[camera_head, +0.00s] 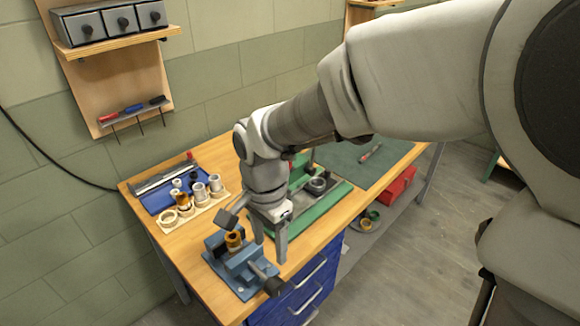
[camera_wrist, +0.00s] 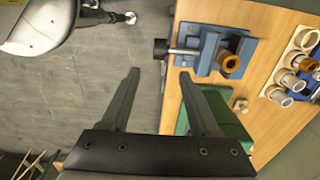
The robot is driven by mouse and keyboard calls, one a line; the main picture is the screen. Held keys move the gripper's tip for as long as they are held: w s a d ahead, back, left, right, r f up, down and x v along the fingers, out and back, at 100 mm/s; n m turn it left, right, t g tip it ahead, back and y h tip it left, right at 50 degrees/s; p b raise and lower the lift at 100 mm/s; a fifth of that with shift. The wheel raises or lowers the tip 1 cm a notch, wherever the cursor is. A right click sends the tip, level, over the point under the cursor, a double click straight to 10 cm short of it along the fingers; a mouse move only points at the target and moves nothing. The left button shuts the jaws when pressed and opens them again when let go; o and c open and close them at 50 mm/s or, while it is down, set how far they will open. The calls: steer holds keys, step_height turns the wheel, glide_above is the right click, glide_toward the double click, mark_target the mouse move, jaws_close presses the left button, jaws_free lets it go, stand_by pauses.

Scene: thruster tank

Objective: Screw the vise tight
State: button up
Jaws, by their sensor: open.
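The blue vise (camera_head: 232,272) stands at the near left corner of the wooden workbench. A brass cylindrical part (camera_head: 234,240) sits in its jaws; I cannot tell how firmly it is clamped. The vise's screw ends in a black knob (camera_head: 275,287) toward the bench's front edge. My gripper (camera_head: 270,250) is open and empty, pointing down by the vise. In the wrist view, the vise (camera_wrist: 209,52) is at upper right. Its black knob (camera_wrist: 160,48) shows beyond the gap between the fingertips of my gripper (camera_wrist: 160,74), with no visible contact.
A wooden holder (camera_head: 205,208) with several rings and cylinders lies behind the vise, beside a blue tray (camera_head: 160,200). A green fixture (camera_head: 318,212) stands to the right. Blue drawers (camera_head: 310,285) are under the bench. Open floor lies in front.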

mark_target(273, 283)
step_height(273, 283, down, 16)
steer(key=shift+r+b, duration=0.25)
steer(key=shift+b, duration=0.55)
steer(key=shift+d, duration=0.1)
jaws_close()
